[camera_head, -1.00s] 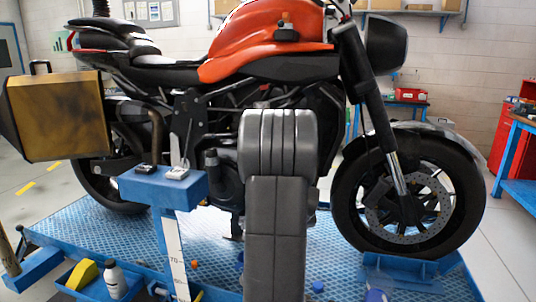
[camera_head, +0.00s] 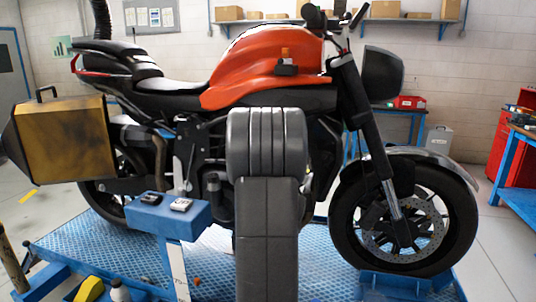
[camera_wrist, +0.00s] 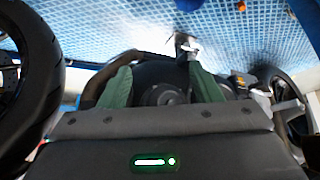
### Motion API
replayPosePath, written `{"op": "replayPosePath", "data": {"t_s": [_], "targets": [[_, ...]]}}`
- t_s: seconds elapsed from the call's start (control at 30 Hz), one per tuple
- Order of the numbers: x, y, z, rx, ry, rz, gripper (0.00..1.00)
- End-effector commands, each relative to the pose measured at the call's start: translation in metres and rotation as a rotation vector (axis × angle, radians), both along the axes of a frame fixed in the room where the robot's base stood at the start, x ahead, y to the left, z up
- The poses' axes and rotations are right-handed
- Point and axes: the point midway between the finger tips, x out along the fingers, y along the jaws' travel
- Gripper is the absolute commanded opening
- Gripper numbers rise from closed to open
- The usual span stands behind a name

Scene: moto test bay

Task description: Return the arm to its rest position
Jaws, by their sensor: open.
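My gripper (camera_wrist: 160,70) shows in the wrist view as two green fingers spread well apart, with nothing held between them. Beyond the fingers is the dark, round engine part of the motorcycle (camera_wrist: 166,95); I cannot tell how far off it is. In the head view my grey arm stands upright in the middle and hides part of the engine. My gripper does not show there. The motorcycle (camera_head: 262,62), with an orange tank, stands upright behind the arm.
The motorcycle stands on a blue patterned platform (camera_head: 330,262). A blue stand (camera_head: 168,215) with two small devices on top is left of my arm. A yellow-brown side case (camera_head: 65,140) juts out at the left. A red cabinet and blue bench (camera_head: 520,205) are at the right.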

Motion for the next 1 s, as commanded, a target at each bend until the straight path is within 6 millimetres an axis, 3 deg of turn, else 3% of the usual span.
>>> {"op": "replayPosePath", "data": {"t_s": [0.03,0.4,1.0], "targets": [[-0.001,0.003,0.010,0.000,0.000,0.005,0.58],[-0.009,0.018,0.038,-0.002,0.000,0.038,0.58],[-0.011,0.023,0.043,-0.002,-0.001,0.047,0.58]]}}
